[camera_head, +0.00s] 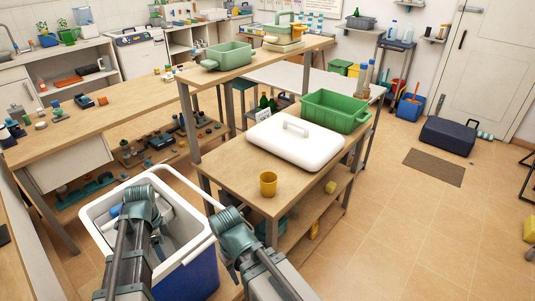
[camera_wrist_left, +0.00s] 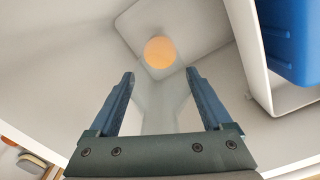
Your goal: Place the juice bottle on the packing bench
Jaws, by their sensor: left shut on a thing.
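The open blue-and-white cooler box (camera_head: 195,278) stands at the lower left in the head view. My left gripper (camera_head: 140,200) is over its opening, pointing down into it, with its fingertips hidden there. In the left wrist view my left gripper (camera_wrist_left: 160,76) is shut on a pale, see-through object with an orange round top (camera_wrist_left: 160,52), apparently the juice bottle; its outline is faint. My right gripper (camera_head: 230,222) is beside the cooler's right rim, its jaws unclear. The wooden bench (camera_head: 228,178) in the middle, apparently the packing bench, is beyond the grippers.
Bare wood shows left of the cup and lid. The cooler's raised handle (camera_head: 185,180) is close to both arms. Open floor lies to the right.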

